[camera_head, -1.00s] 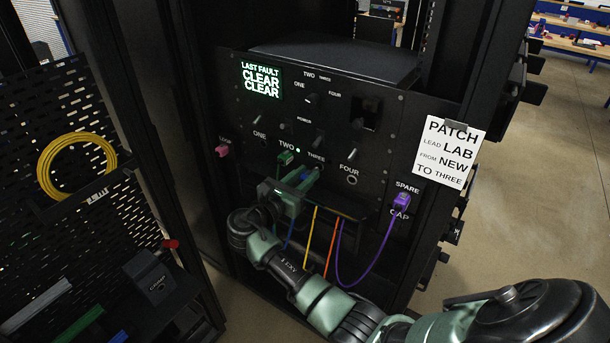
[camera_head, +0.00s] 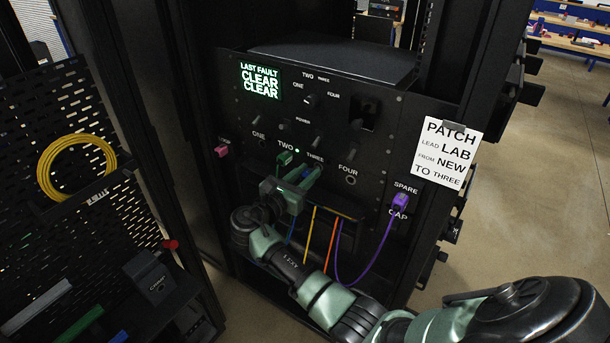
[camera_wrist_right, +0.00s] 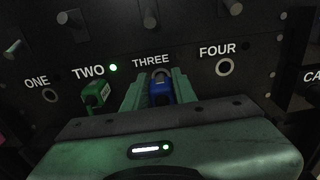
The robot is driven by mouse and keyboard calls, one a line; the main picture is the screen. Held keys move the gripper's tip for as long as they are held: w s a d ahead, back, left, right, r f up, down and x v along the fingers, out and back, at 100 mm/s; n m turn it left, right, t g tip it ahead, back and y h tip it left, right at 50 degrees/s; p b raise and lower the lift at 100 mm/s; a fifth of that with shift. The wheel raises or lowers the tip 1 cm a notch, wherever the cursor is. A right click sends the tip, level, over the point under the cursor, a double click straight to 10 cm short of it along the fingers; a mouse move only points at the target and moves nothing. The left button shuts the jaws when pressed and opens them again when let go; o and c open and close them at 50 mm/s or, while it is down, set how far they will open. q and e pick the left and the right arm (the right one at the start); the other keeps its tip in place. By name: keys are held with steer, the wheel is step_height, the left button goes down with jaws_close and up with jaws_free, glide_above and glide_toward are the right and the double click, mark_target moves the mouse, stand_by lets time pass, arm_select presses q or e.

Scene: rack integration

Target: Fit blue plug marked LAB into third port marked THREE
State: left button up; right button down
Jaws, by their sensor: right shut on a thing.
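The blue plug (camera_wrist_right: 160,92) is held between the two green fingers of my right gripper (camera_wrist_right: 158,88). In the head view the right gripper (camera_head: 304,178) is up against the panel just under the THREE label, and its fingers mostly hide the plug. In the right wrist view the plug lines up with the third port (camera_wrist_right: 159,74), whose ring partly shows just beyond it. The plug's tip is at or very near the port; I cannot tell whether it is inside. The LAB marking is not readable. My left gripper is not in view.
A green plug (camera_wrist_right: 96,94) sits in port TWO, close to the left finger. Port FOUR (camera_wrist_right: 223,67) is empty. A purple plug (camera_head: 401,200) is at the SPARE position on the right. Yellow, orange and purple cables hang below the gripper. A paper note (camera_head: 447,153) is on the rack post.

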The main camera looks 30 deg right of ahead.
mark_target(305, 175)
steer(key=shift+x, duration=1.45)
steer(key=c, duration=1.1)
jaws_free()
steer(key=shift+o, duration=0.2)
steer(key=b+v, duration=0.1)
steer(key=v, duration=0.6)
steer(key=shift+b, duration=0.4)
steer(key=shift+s+a+r, duration=0.1)
steer(key=shift+s+a, duration=0.05)
steer(key=shift+a, duration=0.25)
